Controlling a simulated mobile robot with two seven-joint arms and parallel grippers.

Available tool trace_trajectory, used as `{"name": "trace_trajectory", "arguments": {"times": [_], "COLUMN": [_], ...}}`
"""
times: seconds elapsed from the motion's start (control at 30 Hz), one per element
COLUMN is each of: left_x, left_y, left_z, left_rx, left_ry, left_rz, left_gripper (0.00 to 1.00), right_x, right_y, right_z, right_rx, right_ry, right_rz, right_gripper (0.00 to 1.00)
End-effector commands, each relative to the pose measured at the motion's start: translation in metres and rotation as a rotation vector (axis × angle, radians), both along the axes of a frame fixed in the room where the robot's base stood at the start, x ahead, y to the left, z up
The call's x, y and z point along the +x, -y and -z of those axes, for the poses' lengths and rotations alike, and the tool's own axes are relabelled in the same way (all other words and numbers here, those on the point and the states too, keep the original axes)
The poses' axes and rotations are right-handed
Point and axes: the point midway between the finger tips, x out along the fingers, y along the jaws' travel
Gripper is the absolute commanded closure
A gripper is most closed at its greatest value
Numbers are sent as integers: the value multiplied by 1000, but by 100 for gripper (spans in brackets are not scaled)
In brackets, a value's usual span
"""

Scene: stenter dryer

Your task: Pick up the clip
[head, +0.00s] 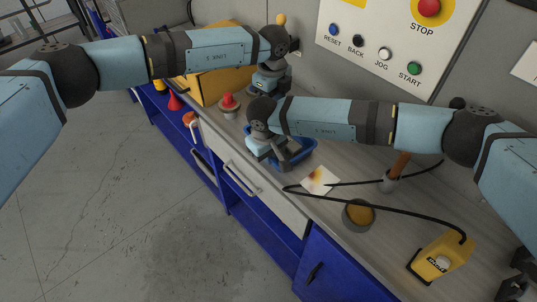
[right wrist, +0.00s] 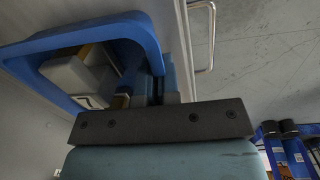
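My right gripper (head: 284,160) is low over a blue tray (head: 303,153) on the bench, at the tray's near side. In the right wrist view the blue tray (right wrist: 130,24) fills the upper left, with pale grey blocks (right wrist: 80,74) and a small brownish piece (right wrist: 121,98) inside. The fingers of my right gripper (right wrist: 157,88) are close together near the tray's wall; whether they hold anything is unclear. I cannot make out the clip for certain. My left gripper (head: 268,86) is farther back, above the bench beside a yellow box; its fingers are too small to read.
A red button (head: 229,101) stands left of the tray. A stained cloth square (head: 319,180), a round tin (head: 358,215), a brown-handled tool (head: 397,169) and a yellow device (head: 440,258) with a black cable lie to the right. The control panel (head: 385,35) stands behind.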

Motion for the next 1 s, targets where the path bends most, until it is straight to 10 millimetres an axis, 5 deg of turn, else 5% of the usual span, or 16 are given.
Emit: {"name": "trace_trajectory", "arguments": {"times": [0.1,0.23,0.57,1.0], "left_x": [0,-1,1,0], "left_y": [0,2,0,0], "left_z": [0,-1,-4,57], "left_rx": [0,-4,0,1], "left_ry": [0,-2,-3,-1], "left_rz": [0,21,106,105], "left_gripper": [55,30,30,30], "right_x": [0,0,0,0], "right_y": [0,0,0,0], "right_z": [0,0,0,-1], "right_rx": [0,0,0,0], "right_ry": [0,0,0,0], "right_rz": [0,0,0,0], "right_gripper": [100,100,100,100]}}
